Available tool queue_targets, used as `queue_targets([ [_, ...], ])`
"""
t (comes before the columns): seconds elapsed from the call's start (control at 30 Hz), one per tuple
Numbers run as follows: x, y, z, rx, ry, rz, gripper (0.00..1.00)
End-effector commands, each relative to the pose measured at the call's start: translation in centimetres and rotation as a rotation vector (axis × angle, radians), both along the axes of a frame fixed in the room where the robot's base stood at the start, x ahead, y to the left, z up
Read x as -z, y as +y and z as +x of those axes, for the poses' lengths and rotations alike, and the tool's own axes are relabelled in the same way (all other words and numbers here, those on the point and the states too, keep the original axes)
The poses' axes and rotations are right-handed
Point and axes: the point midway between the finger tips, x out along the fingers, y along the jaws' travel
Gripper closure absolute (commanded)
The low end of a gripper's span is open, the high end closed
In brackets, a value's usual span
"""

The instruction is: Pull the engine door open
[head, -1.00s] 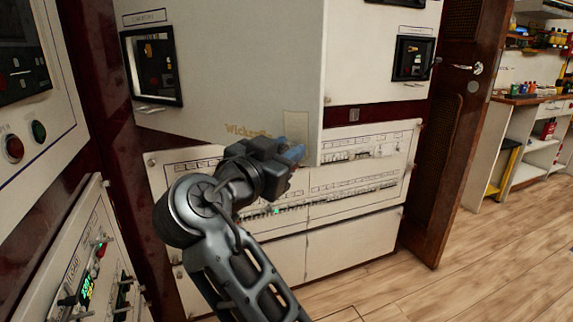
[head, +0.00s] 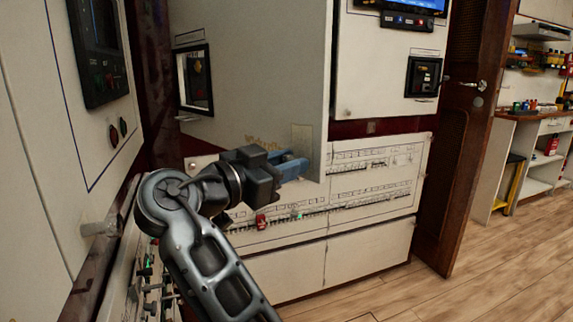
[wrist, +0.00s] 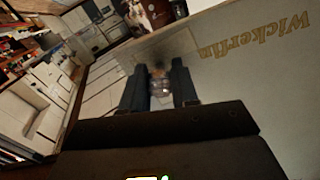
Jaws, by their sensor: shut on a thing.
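The engine door (head: 255,80) is a large pale grey panel in the upper middle of the head view, with gold "Wickerfin" lettering near its lower edge. It stands at an angle to the cabinet front, and its lower right corner overhangs the breaker panel. My gripper (head: 293,168) is at that lower corner, below a small pale plate. In the wrist view the door (wrist: 245,75) fills the right side. There my gripper (wrist: 158,88) is shut on a small blurred piece, which looks like the door's handle; its exact shape is unclear.
A breaker panel (head: 375,185) with rows of switches lies below and behind the door. A control panel (head: 100,60) stands close on the left. A brown wooden door (head: 465,130) is at the right. Wooden floor (head: 480,285) is clear at the lower right.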

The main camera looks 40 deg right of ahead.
Motion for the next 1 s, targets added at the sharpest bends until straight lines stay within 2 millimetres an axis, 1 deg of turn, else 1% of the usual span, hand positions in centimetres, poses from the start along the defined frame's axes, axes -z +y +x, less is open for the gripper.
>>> queue_targets([
  [0.03, 0.2, -0.1, -0.1, 0.004, 0.002, 0.005, 1.0],
  [0.07, 0.2, -0.1, -0.1, 0.004, 0.002, 0.005, 0.69],
  [0.3, 0.2, 0.0, 0.0, 0.0, 0.002, 0.003, 0.46],
  [0.53, 0.1, 0.0, 0.0, -0.001, 0.001, 0.002, 0.46],
  [0.63, -0.4, 0.0, 0.0, -0.001, 0.0, 0.002, 0.46],
  [0.77, -2.1, 0.0, 0.0, -0.001, -0.003, 0.002, 0.46],
  [0.87, -4.1, 0.0, 0.0, -0.001, -0.004, 0.003, 0.46],
  [1.0, -5.6, -2.1, -1.9, 0.003, -0.003, 0.004, 0.46],
])
